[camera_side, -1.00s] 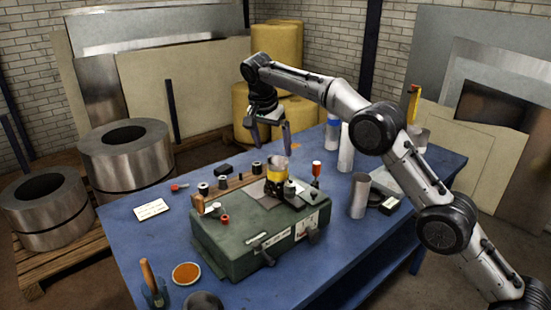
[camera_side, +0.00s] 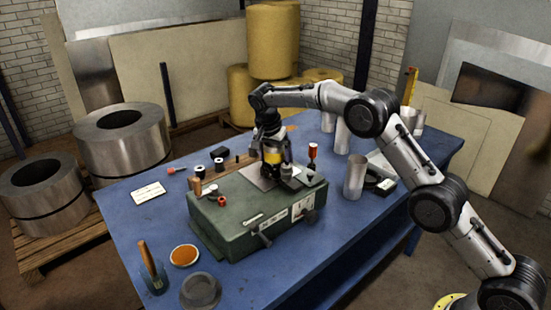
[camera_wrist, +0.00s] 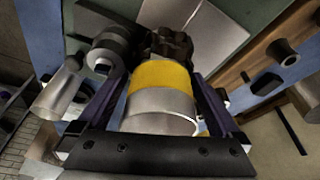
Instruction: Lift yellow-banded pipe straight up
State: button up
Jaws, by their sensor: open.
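The yellow-banded pipe (camera_side: 272,156) stands on top of the green machine box (camera_side: 236,235), partly hidden by my gripper in the side view. In the wrist view the pipe (camera_wrist: 160,95) is a silver tube with a wide yellow band, reaching up between my two fingers. My gripper (camera_side: 271,160) is lowered around the pipe with its fingers on either side. In the wrist view the gripper (camera_wrist: 160,100) is open, with a finger left and right of the pipe. A dark clamp-like part (camera_wrist: 168,42) sits against the pipe's far side.
A red-topped tool (camera_side: 312,152) stands close to the right of the pipe. A plain silver pipe (camera_side: 355,177) stands on the blue table (camera_side: 130,215). Space above the box is taken by my arm.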

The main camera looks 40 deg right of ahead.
jog(key=shift+c, duration=0.3)
jog(key=c, duration=1.4)
jog(key=shift+r, duration=4.1)
jog(key=shift+r, duration=0.2)
jog(key=shift+r, duration=0.45)
